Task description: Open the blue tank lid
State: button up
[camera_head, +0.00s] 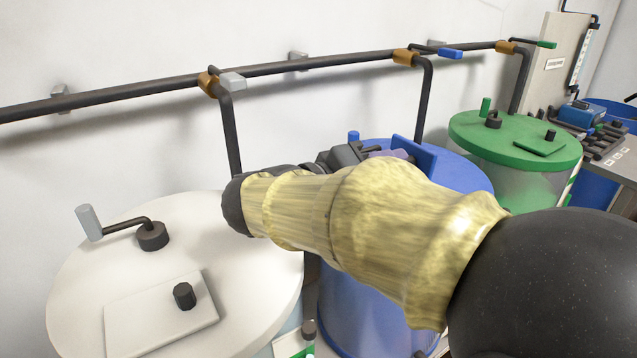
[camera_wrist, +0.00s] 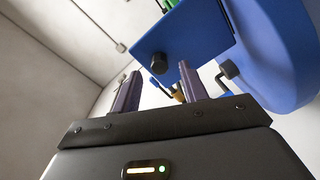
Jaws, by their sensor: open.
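The blue tank (camera_head: 365,310) stands in the middle of the head view, largely hidden behind my arm. Its blue lid panel (camera_head: 413,153) shows tilted up from the tank top, just beyond my gripper (camera_head: 388,155). In the wrist view the blue lid (camera_wrist: 205,35) fills the upper middle, with its black knob (camera_wrist: 158,62) facing me. My gripper (camera_wrist: 160,72) is open, its two purple fingers apart on either side below the knob. No finger visibly grips the knob. The lid's hinge edge is hidden in the head view.
A white tank (camera_head: 75,280) with a closed hatch and crank stands at left; a green-topped tank (camera_head: 470,128) stands at right. A dark pipe (camera_head: 300,66) with valve handles runs along the wall behind, with branches down towards the tanks. A bench (camera_head: 612,150) is at far right.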

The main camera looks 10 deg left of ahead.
jog(key=v, duration=1.4)
jog(key=shift+p, duration=0.3)
jog(key=shift+a, duration=0.1)
jog(key=shift+w, duration=0.1)
